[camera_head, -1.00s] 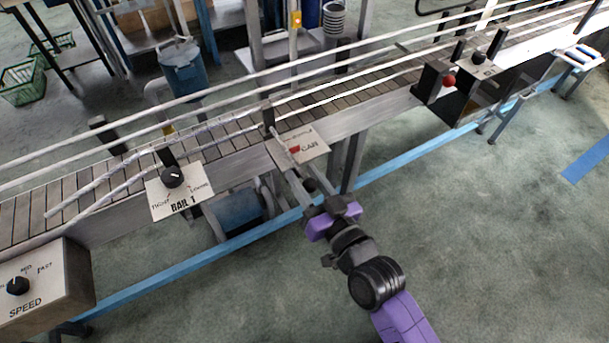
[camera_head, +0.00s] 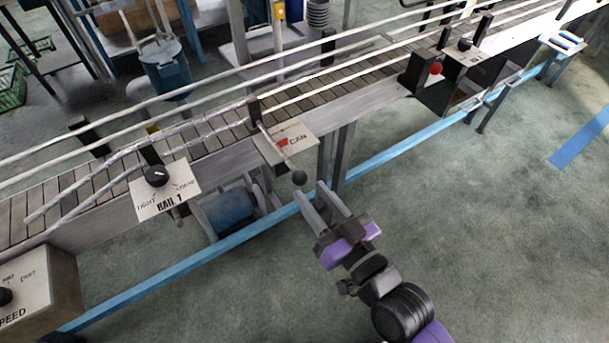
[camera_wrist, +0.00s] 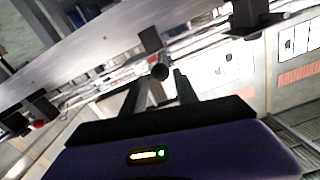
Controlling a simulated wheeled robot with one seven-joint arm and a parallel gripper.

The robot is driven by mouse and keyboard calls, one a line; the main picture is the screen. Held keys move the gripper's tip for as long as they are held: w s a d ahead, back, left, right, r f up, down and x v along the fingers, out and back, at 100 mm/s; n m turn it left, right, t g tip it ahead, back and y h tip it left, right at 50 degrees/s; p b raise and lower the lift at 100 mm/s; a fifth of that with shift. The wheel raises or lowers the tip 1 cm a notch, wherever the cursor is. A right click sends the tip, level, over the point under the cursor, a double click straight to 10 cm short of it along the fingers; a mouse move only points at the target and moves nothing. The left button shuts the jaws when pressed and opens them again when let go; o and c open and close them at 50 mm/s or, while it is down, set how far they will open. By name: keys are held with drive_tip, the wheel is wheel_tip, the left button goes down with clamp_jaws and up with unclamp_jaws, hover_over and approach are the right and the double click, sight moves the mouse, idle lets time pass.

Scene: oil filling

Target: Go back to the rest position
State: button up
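My gripper (camera_head: 312,189) is in front of the conveyor, at the plate marked CAN (camera_head: 300,139). Its two fingers are apart with nothing between them. A lever with a black ball knob (camera_head: 299,178) sticks out from that plate, with a red mark on the plate beside it. The knob is just beyond my fingertips and apart from them. In the wrist view the knob (camera_wrist: 159,72) shows between and past the two finger ends.
The conveyor (camera_head: 225,135) with its rails runs across. The RAIL 1 dial plate (camera_head: 168,195), the SPEED box (camera_head: 45,290) and a red button (camera_head: 435,68) are along its front. A blue beam (camera_head: 250,230) runs low beneath. Floor to the right is open.

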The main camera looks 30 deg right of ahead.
drive_tip(key=shift+d+r, duration=0.1)
drive_tip(key=shift+r, duration=0.55)
drive_tip(key=s+n+g, duration=0.2)
drive_tip(key=s+g, duration=0.1)
drive_tip(key=s, duration=2)
drive_tip(key=shift+s, duration=0.35)
drive_tip(key=shift+f, duration=0.1)
